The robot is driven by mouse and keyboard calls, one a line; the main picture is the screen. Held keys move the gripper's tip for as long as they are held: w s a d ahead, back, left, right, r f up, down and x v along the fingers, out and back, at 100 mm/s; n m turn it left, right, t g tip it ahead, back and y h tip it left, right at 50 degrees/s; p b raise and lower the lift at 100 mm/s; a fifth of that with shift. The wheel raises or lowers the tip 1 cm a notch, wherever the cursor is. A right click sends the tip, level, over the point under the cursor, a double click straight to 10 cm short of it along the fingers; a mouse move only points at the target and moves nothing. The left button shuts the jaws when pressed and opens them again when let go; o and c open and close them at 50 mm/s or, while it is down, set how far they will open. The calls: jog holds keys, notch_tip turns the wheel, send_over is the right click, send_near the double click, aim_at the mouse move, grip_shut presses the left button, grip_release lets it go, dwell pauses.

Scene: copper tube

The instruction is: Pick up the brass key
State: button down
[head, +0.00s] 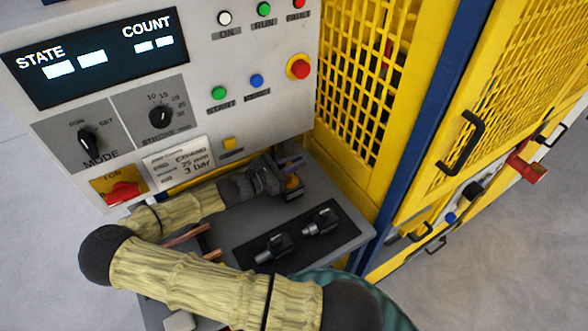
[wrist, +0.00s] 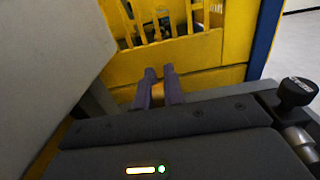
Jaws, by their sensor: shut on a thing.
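My gripper (head: 290,163) is at the right end of the grey shelf below the control panel, in front of the yellow mesh guard. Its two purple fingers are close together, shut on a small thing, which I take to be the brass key. The fingertips (wrist: 159,73) also show in the wrist view, pointing at the yellow frame with a narrow gap between them. A small orange-brass patch (head: 293,182) shows just below the fingers in the head view. The key's shape is mostly hidden, and I cannot tell whether it is clear of the shelf.
A dark plate (head: 298,236) with two metal fittings lies on the shelf in front of the gripper. Copper-coloured tubes (head: 190,235) lie to the left, partly behind my arm. The control panel (head: 235,60) rises close on the left, and the yellow mesh guard (head: 362,80) stands behind.

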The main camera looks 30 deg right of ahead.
notch_tip(320, 180, up, 8)
jog(key=b, duration=0.1)
jog(key=shift+f, duration=0.15)
dwell(0.5)
